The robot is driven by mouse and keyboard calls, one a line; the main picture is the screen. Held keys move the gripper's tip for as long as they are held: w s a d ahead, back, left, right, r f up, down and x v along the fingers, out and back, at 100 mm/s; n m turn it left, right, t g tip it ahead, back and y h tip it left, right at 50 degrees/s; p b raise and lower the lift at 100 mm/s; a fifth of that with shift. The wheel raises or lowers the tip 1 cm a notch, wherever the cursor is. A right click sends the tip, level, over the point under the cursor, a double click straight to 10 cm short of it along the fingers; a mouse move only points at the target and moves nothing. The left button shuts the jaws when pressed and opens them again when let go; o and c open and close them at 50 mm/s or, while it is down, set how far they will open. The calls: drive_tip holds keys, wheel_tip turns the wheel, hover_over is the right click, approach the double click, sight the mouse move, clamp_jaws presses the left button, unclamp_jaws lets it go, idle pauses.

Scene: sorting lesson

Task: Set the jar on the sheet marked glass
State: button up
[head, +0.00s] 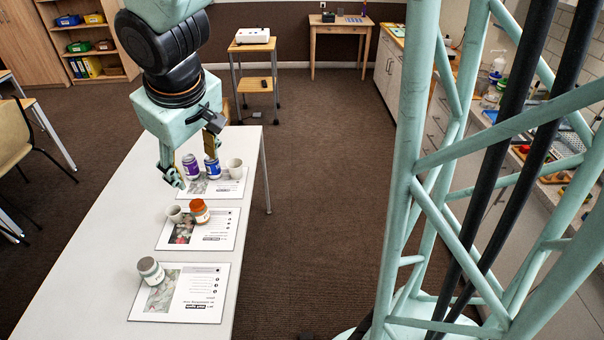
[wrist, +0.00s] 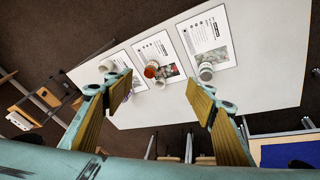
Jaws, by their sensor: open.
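Three printed sheets lie in a row on the white table; their wording is too small to read. A jar with a grey lid (head: 150,271) stands at the left edge of the near sheet (head: 200,297) and also shows in the wrist view (wrist: 206,72). A jar with an orange lid (head: 200,212) stands on the middle sheet (head: 222,240). Purple (head: 190,166) and blue (head: 212,167) containers stand on the far sheet (head: 232,190). My gripper (head: 194,168) is open and empty above the table's far part; in the wrist view its fingers are spread wide.
A pale cup (head: 174,213) sits beside the orange-lidded jar, another cup (head: 234,168) on the far sheet. The table (head: 95,240) is bare left of the sheets. A trolley (head: 253,60) stands beyond the table.

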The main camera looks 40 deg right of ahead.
drive_tip(key=s+r+m, duration=0.1)
drive_tip(key=s+r, duration=0.3)
drive_tip(key=s, duration=0.5)
drive_tip(key=s+r+m, duration=0.1)
drive_tip(key=s+r, duration=0.3)
drive_tip(key=s, duration=0.6)
drive_tip(key=s+r+m+y, duration=0.1)
drive_tip(key=s+r, duration=0.3)
drive_tip(key=s, duration=0.6)
drive_tip(key=shift+d+r, duration=0.15)
drive_tip(key=shift+d, duration=0.15)
